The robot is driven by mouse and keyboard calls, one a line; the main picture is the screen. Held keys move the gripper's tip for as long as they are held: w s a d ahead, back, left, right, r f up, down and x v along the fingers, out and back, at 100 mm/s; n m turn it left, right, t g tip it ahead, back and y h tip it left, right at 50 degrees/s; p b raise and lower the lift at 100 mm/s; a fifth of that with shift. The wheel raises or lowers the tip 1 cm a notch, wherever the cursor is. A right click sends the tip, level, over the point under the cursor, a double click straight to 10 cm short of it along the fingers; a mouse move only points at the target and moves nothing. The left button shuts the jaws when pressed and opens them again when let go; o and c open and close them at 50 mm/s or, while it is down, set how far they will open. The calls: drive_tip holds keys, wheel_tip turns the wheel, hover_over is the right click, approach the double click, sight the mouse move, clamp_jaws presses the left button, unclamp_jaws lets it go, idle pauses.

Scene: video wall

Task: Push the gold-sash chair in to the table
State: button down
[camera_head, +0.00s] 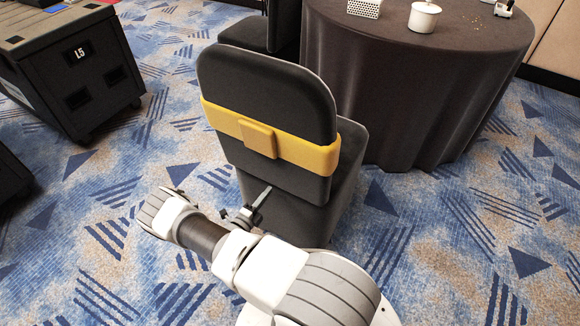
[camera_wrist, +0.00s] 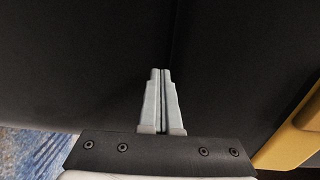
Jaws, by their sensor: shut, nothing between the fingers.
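The gold-sash chair (camera_head: 268,85) stands with its dark back toward me, a gold sash (camera_head: 310,153) wrapped around it. It faces the round table (camera_head: 400,80) under a dark cloth; its seat front is close to the cloth. My gripper (camera_head: 266,190) is at the lower part of the chair back, below the sash. In the wrist view my gripper (camera_wrist: 161,73) is shut and empty, its tips pointing at the dark chair back (camera_wrist: 220,50). I cannot tell whether they touch it. A strip of the gold sash (camera_wrist: 285,148) shows at the right edge there.
A second dark chair (camera_head: 245,33) stands behind, left of the table. A white pot (camera_head: 424,17) and a perforated white box (camera_head: 365,8) are on the table. Patterned blue carpet is clear at right.

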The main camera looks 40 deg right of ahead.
drive_tip(key=shift+b+x, duration=2.45)
drive_tip(key=shift+x, duration=5.9)
drive_tip(key=p+v, duration=0.1)
drive_tip(key=v, duration=0.9)
drive_tip(key=shift+a+p, duration=0.2)
drive_tip(key=shift+p, duration=0.15)
